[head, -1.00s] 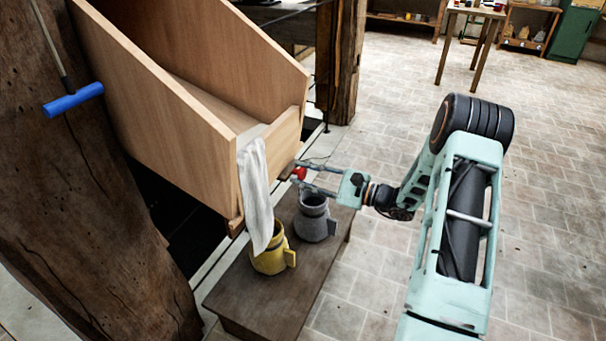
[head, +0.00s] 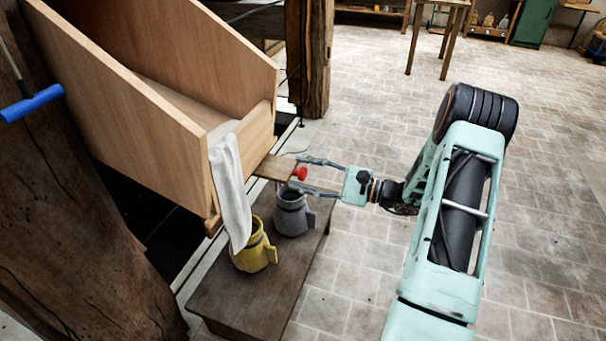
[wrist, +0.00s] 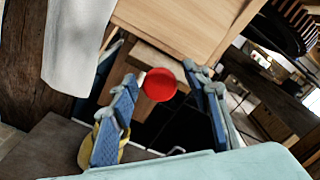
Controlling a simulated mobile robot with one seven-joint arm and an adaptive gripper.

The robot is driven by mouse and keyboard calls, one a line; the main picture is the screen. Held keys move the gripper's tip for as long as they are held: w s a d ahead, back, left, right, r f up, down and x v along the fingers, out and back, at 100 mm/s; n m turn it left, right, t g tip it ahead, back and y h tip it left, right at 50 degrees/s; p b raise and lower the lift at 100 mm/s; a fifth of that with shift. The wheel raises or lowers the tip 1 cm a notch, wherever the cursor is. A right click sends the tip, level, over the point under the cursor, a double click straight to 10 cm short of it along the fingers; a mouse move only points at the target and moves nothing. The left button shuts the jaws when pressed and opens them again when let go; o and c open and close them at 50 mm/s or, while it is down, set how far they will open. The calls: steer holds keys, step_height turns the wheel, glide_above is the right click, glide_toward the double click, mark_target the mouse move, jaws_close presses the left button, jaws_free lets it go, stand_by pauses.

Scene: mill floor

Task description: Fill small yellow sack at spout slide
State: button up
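The small yellow sack (head: 252,258) stands open on a dark low platform; it is partly hidden in the wrist view (wrist: 88,150). A white cloth sleeve (head: 231,190) hangs from the wooden spout (head: 160,115) down to its mouth; I cannot tell whether its end is inside. The spout's slide (head: 272,168) is a wooden board sticking out on the right, with a red knob (head: 299,174) at its outer end. My gripper (head: 295,172) is open, its fingers either side of the red knob (wrist: 160,85), with gaps visible. The sack's contents are hidden.
A grey sack (head: 292,213) stands close behind the yellow one on the platform (head: 228,300), below my gripper. A thick wooden post (head: 75,230) with a blue-handled tool (head: 31,103) is at left, another post (head: 308,60) behind.

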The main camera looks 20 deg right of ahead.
steer(key=shift+d, duration=0.1)
steer(key=v, duration=1.2)
